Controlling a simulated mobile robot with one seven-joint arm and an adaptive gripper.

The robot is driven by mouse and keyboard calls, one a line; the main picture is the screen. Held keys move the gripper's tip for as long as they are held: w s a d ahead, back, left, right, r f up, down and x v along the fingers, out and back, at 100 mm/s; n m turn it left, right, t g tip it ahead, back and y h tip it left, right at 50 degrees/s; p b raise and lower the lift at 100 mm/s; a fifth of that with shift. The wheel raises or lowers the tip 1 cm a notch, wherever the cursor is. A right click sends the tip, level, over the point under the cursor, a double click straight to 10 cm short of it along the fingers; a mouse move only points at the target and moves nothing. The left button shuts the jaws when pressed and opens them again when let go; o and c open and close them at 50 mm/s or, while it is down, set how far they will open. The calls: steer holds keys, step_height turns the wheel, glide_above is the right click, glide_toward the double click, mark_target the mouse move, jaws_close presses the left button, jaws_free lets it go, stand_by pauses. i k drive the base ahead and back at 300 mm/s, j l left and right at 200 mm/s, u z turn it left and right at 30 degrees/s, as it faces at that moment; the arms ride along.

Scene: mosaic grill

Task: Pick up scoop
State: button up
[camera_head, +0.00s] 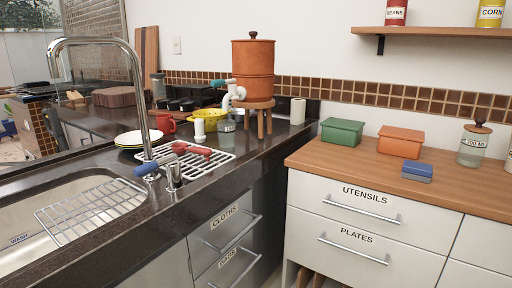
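I cannot make out a thing that is clearly a scoop. A red-handled item (190,148) lies at the far edge of a white wire rack (206,166) on the dark counter; its shape is too small to tell. My gripper is not in view in the head camera.
A steel sink (22,255) with a tall faucet (137,75) is at the left. Plates (138,139), a red mug (166,123), a yellow bowl (208,114) and a clay water filter (253,58) stand behind. The wooden counter (330,155) holds green (342,131) and orange boxes (401,141).

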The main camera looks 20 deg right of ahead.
mark_target(192, 151)
steer(key=z, duration=0.3)
steer(key=u, duration=2.1)
steer(key=k+l, duration=0.15)
steer(key=l, duration=0.2)
steer(key=k+l+z, duration=0.1)
steer(key=l, duration=0.25)
steer(key=k+l, duration=0.15)
steer(key=l, duration=0.2)
steer(key=k+l+z, duration=0.1)
steer(key=l, duration=0.25)
steer(key=k+l, duration=0.15)
steer(key=l, duration=0.2)
steer(key=i+l+z, duration=0.1)
steer(key=i+l, duration=0.15)
